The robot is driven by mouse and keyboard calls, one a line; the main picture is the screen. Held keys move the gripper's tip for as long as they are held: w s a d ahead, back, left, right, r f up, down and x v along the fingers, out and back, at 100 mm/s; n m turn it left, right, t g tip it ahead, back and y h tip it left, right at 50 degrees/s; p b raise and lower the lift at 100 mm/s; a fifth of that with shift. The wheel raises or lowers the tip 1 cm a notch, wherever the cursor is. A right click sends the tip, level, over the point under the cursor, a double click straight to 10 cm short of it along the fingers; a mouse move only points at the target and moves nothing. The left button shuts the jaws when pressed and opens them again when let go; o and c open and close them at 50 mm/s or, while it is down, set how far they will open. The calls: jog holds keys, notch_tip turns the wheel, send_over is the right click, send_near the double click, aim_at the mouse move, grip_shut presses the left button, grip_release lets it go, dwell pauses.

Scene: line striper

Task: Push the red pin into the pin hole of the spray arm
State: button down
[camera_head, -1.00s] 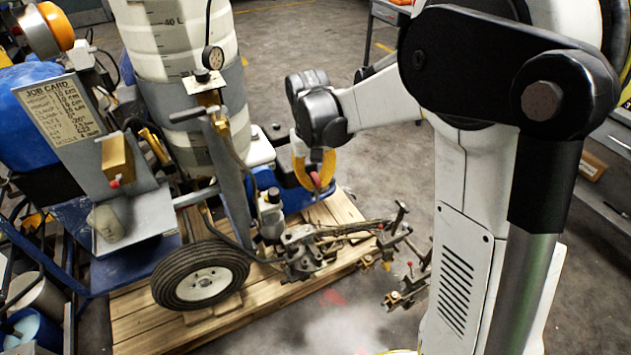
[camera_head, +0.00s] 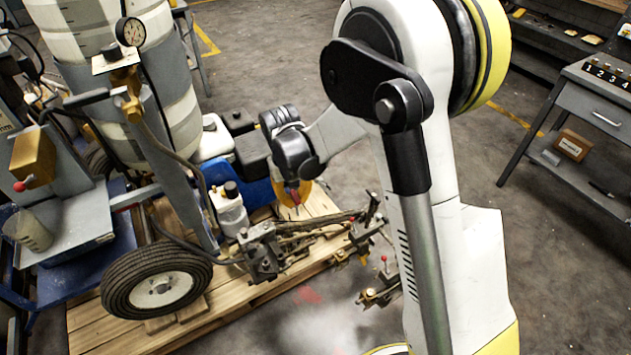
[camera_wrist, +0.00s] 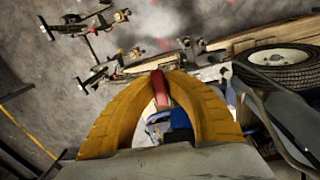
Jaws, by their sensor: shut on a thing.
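My gripper (camera_head: 296,192) has yellow curved fingers and is shut on the red pin. The red pin (camera_wrist: 159,88) shows between the fingertips in the wrist view, its red end pointing away from my palm. In the head view the pin (camera_head: 295,196) hangs tip down above the pallet, behind the spray arm. The spray arm (camera_head: 312,226) is a dark metal bar assembly running right from the striper to brackets off the pallet's edge. It also shows in the wrist view (camera_wrist: 140,65), ahead of the pin. The pin appears apart from it. I cannot make out the pin hole.
The line striper's wheel (camera_head: 158,287) and white tank (camera_head: 95,25) stand at the left on a wooden pallet (camera_head: 225,300). A grey table (camera_head: 596,105) with numbered spots stands at the right. Open floor lies between.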

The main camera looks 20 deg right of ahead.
jog(key=s+a+f+n+b, duration=0.1)
jog(key=a+f, duration=0.2)
jog(key=f, duration=0.2)
jog(key=s+a+f+b, duration=0.1)
jog(key=a+f+b, duration=0.1)
jog(key=a+f, duration=0.3)
jog(key=b, duration=0.3)
send_near(280, 252)
jog(key=shift+s+d+f, duration=0.3)
jog(key=shift+s+f, duration=0.25)
jog(key=shift+y, duration=0.3)
jog(key=shift+f, duration=3.15)
dwell(2.1)
jog(key=c, duration=1.4)
grip_release()
